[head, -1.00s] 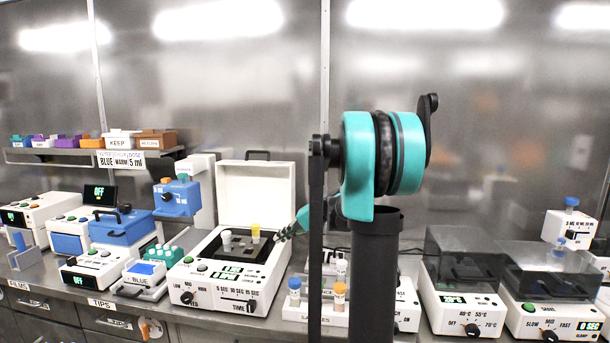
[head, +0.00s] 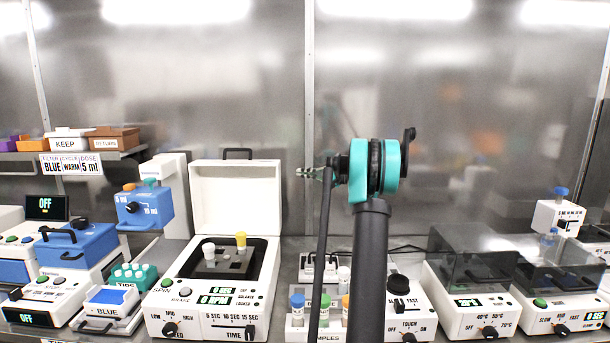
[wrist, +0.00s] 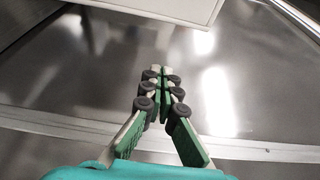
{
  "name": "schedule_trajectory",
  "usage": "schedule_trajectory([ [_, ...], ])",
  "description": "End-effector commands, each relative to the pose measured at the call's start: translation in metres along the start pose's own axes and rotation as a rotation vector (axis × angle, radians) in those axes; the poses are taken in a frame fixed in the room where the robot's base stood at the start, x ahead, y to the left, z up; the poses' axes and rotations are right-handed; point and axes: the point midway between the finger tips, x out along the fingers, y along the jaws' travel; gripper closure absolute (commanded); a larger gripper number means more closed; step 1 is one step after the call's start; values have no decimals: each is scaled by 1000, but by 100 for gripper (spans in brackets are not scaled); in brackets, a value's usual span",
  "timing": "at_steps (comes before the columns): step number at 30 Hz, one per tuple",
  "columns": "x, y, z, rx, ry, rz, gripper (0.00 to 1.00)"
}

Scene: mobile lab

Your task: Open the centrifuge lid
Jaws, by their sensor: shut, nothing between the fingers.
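The white centrifuge (head: 168,322) stands on the bench left of centre in the head view. Its lid (head: 235,198) is open and stands upright at the back, with a dark handle (head: 238,154) on its top edge. The dark well (head: 222,268) is exposed and holds a white-capped tube (head: 208,250) and a yellow-capped tube (head: 241,241). My gripper (head: 304,172) is shut and empty, in the air to the right of the lid, apart from it. In the wrist view its fingers (wrist: 160,85) are together, and a white panel, seemingly the lid (wrist: 185,8), shows at the top.
Blue pipette device (head: 142,208), blue-lidded box (head: 75,245) and tip rack (head: 134,275) stand left of the centrifuge. A sample rack (head: 300,322) stands to its right. Devices with clear dark covers (head: 465,258) stand farther right. The metal wall is behind.

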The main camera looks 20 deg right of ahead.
Motion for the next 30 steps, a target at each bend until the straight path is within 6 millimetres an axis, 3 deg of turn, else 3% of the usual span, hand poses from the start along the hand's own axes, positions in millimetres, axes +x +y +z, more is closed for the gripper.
schedule_trajectory([
  [10, 71, 0, 1, 0, -3, 1, 100],
  [19, 55, 0, 34, -2, -1, 2, 100],
  [30, 53, 0, 39, -2, -1, 2, 100],
])
